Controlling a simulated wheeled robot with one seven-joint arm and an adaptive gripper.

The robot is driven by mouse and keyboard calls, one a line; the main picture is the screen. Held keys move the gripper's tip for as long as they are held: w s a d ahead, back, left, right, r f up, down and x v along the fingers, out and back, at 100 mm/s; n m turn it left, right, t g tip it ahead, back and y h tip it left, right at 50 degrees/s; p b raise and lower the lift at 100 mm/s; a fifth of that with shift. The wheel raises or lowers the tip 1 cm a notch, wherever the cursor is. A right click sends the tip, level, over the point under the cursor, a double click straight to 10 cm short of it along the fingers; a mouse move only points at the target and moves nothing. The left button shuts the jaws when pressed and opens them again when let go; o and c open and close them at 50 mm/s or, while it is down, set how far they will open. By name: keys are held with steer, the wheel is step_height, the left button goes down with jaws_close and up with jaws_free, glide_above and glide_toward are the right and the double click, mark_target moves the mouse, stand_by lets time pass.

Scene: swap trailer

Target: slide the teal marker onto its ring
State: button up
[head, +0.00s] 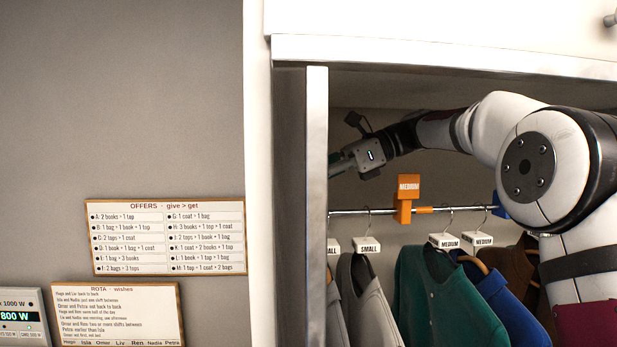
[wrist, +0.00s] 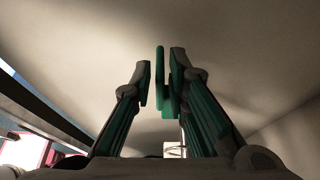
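The teal marker shows in the wrist view (wrist: 159,80) as a narrow teal piece with a bend at its lower end, between the fingertips of my gripper (wrist: 161,82). It is up against the right finger; contact at the left finger is hard to make out. In the head view my gripper (head: 345,160) is raised above the left part of the metal rail (head: 345,211), with its tips partly behind the cabinet's upright post. Only a little teal shows there. I cannot make out which ring belongs to the marker.
An orange MEDIUM marker (head: 407,200) sits on the rail, right of my gripper. A blue piece (head: 501,206) is further right. Several coats, such as a green one (head: 430,295), hang below with size tags. The post (head: 316,220) bounds the opening at left.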

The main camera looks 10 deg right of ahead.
stand_by(0.3)
steer(key=v, duration=0.7)
steer(key=shift+d, duration=0.2)
steer(key=shift+r, duration=0.15)
